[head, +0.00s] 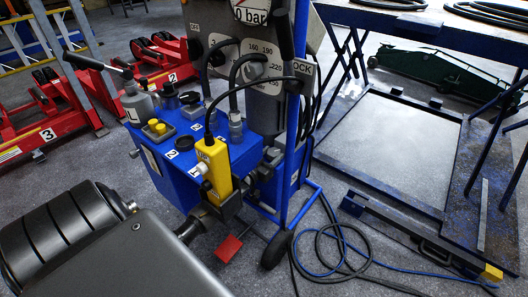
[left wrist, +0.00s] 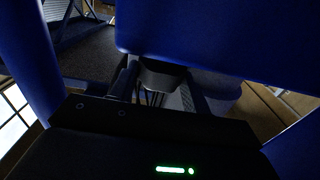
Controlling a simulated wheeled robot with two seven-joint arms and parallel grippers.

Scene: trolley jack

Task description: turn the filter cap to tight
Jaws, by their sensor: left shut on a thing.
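The blue tank (head: 188,185) of the hydraulic unit stands in the middle of the head view, with several caps and fittings on its top. My left gripper (head: 262,168) reaches up from the lower left to the tank's right side, partly behind the yellow control box (head: 214,170). In the left wrist view its fingers (left wrist: 163,95) are shut on a dark, rounded part (left wrist: 163,74) close under a blue surface. This may be the filter cap; the view is too dark to be sure. Its markings are hidden. My right gripper is not in view.
A black hose and the yellow box's cable hang close to the gripper. A blue post (head: 297,120) and wheel (head: 275,249) stand to the right. A red pedal (head: 229,248) and coiled hoses (head: 335,250) lie on the floor. Red jacks (head: 45,125) stand at left.

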